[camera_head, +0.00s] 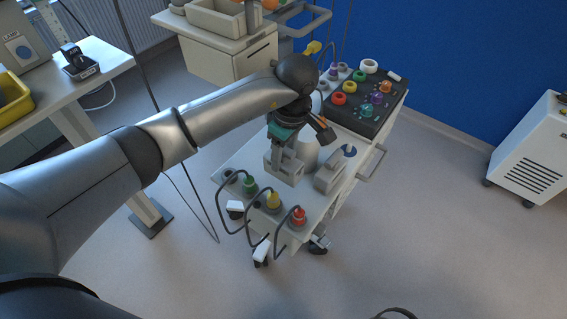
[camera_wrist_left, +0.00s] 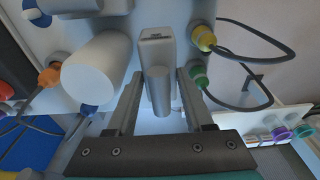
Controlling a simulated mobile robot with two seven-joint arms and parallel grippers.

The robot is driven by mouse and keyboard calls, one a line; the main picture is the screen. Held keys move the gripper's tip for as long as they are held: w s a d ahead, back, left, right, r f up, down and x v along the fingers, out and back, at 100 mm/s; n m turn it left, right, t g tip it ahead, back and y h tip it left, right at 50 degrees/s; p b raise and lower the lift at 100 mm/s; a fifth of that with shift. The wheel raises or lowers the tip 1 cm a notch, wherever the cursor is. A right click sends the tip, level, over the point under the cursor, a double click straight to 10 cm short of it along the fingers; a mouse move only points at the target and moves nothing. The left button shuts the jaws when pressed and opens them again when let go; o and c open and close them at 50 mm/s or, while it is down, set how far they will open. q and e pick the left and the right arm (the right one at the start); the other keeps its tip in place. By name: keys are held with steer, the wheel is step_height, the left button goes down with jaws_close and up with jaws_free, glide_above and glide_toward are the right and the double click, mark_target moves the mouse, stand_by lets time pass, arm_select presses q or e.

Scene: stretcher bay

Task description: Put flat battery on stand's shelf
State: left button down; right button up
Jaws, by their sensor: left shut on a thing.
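My left gripper (camera_head: 283,156) reaches down over the white trolley top (camera_head: 238,158). It is shut on a grey block with a handle, which I take to be the flat battery (camera_head: 284,174). In the left wrist view the handle of the battery (camera_wrist_left: 158,88) lies between the two fingers, and a small dark label shows on its far end. A second grey block (camera_head: 331,174) stands just to the right. I cannot tell whether the held block touches the trolley top. Which surface is the stand's shelf is not clear. My right gripper is out of view.
A white cylinder (camera_wrist_left: 97,72) stands close beside the gripper. Green, yellow and red plugs (camera_head: 299,216) with dark cables line the trolley's near edge. A black panel (camera_head: 366,103) with coloured knobs is at its far end. A drawer unit (camera_head: 228,58) stands behind; a table (camera_head: 105,62) is at left.

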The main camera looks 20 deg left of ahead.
mark_target(284, 165)
arm_select(q)
steer(key=shift+f, duration=1.8)
steer(key=shift+f, duration=0.1)
steer(key=c, duration=0.6)
jaws_free()
steer(key=r, duration=0.4)
steer(key=d+r, duration=0.1)
steer(key=r, duration=0.7)
steer(key=shift+s+d, duration=0.25)
steer(key=shift+s, duration=0.05)
